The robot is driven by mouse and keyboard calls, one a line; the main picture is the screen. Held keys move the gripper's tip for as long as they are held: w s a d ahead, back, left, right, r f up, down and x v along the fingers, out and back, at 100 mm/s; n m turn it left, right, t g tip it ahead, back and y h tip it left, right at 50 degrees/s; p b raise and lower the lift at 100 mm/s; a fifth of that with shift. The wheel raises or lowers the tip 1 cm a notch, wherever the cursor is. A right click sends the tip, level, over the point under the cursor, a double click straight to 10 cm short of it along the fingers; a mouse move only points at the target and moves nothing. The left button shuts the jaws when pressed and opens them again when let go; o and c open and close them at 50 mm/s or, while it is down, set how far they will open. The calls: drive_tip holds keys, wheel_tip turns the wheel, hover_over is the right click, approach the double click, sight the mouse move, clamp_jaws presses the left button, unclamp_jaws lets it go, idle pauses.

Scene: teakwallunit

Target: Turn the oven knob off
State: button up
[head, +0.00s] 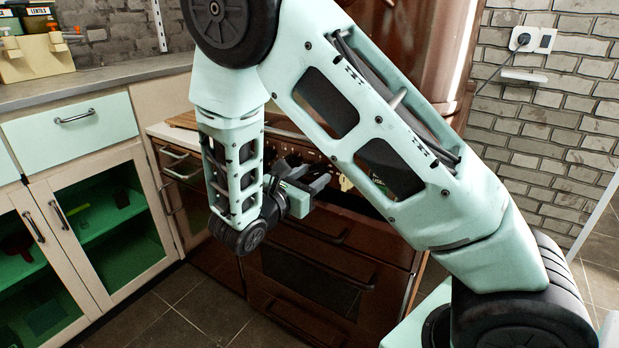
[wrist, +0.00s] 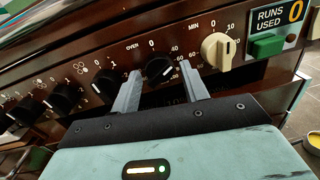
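The oven knob (wrist: 159,70) is black and round, with a white pointer mark. It sits on the brown control panel below a "0" and the word "OVEN", with numbers on its right. Its pointer is turned away from the 0, toward the right side of the scale. In the wrist view my gripper (wrist: 162,80) is open, one finger on each side of the knob; I see gaps and cannot tell any contact. In the head view my gripper (head: 308,185) is at the front of the brown oven (head: 322,262), and the oven knob cannot be made out there.
Left of the oven knob are several black knobs (wrist: 66,96). Close on its right is a cream timer knob (wrist: 218,50), then a green button (wrist: 267,45) under a "RUNS USED 0" sign. Green cabinets (head: 80,225) stand left of the oven; floor in front is clear.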

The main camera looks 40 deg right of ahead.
drive_tip(key=c, duration=0.6)
drive_tip(key=shift+r+p, duration=0.1)
drive_tip(key=shift+p, duration=0.25)
drive_tip(key=shift+r+n+p, duration=0.15)
drive_tip(key=shift+n+p, duration=0.45)
drive_tip(key=shift+p, duration=0.3)
drive_tip(key=n+p, duration=0.2)
drive_tip(key=p, duration=0.2)
drive_tip(key=shift+a+r, duration=0.1)
drive_tip(key=shift+r, duration=0.05)
drive_tip(key=n+p, duration=0.4)
drive_tip(key=p, duration=0.2)
drive_tip(key=shift+s+n, duration=0.1)
drive_tip(key=shift+n, duration=0.3)
drive_tip(key=n+p, duration=0.2)
drive_tip(key=f+n+p, duration=0.1)
drive_tip(key=n+p, duration=0.1)
drive_tip(key=shift+t, duration=0.4)
drive_tip(key=shift+n, duration=0.3)
